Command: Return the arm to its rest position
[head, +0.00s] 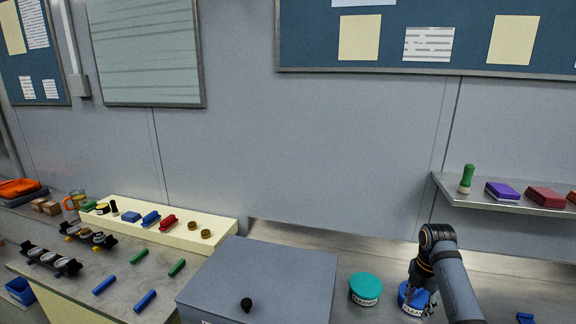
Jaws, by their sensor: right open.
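My right arm comes in from the lower right. Its gripper (420,297) is low over a round blue-lidded tub (405,302) with a white label. The gripper is open and covers part of the tub. I cannot tell whether the fingers touch it. A teal-lidded tub (366,287) with a white label stands just left of it, apart from the gripper. My left gripper is not in view.
A grey box (275,265) with a black knob (246,305) stands left of the tubs. Farther left, a cream riser (190,228) holds small coloured items; blue and green sticks lie before it. A wall shelf (500,206) hangs at right.

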